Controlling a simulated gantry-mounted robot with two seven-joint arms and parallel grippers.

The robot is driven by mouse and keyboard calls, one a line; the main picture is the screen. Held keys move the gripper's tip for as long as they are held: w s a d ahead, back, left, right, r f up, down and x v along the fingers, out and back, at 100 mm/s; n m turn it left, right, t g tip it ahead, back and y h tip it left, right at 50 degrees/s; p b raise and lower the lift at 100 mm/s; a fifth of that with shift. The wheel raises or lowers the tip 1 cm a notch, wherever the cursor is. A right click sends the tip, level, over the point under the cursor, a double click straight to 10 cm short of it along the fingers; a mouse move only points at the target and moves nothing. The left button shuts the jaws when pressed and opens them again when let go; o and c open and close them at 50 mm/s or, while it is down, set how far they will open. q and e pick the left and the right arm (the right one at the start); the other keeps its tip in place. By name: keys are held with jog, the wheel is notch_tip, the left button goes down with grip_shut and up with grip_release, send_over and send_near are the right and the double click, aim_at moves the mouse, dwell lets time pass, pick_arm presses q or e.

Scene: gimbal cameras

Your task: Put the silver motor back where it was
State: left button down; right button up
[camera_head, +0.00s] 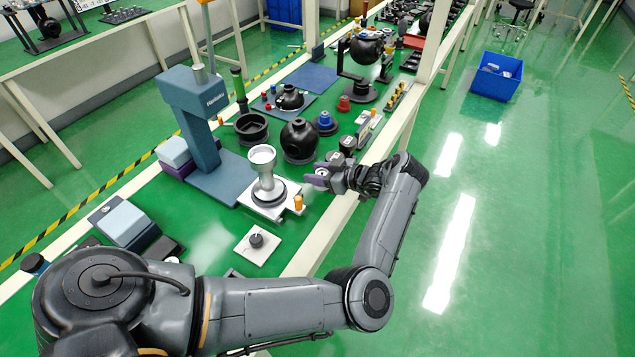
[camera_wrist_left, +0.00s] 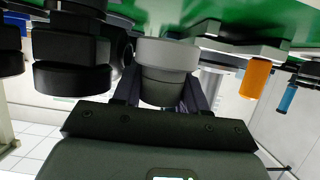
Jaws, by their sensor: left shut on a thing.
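My left gripper (camera_head: 320,179) is shut on the silver motor (camera_wrist_left: 166,56), near the right edge of the green-topped table. In the left wrist view the motor is a short silver-grey cylinder with a wider band, between the two dark fingers (camera_wrist_left: 160,95). In the head view the motor is small and mostly hidden by the gripper, so its outline is hard to tell. The gripper is just right of a silver flared stand (camera_head: 263,165) on a white plate (camera_head: 258,210). My right gripper is not in view.
A black sphere (camera_head: 299,140) and a black ring-shaped bowl (camera_head: 252,128) stand behind the gripper. An orange peg (camera_head: 298,202) is close by; it also shows in the wrist view (camera_wrist_left: 257,78). A tall blue press (camera_head: 203,130) stands left. A small plate with a black knob (camera_head: 257,239) lies nearer.

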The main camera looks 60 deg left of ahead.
pick_arm(q)
jog(key=shift+f+b, duration=0.5)
jog(key=shift+f, duration=1.15)
jog(key=shift+f, duration=0.2)
jog(key=c, duration=0.9)
grip_release()
jog(key=shift+r, duration=0.2)
jog(key=shift+d+r, duration=0.1)
jog(key=shift+d, duration=0.05)
jog(key=v, duration=0.9)
jog(key=shift+w+d+r, duration=0.15)
jog(key=shift+w+d, duration=0.1)
jog(key=shift+v, duration=1)
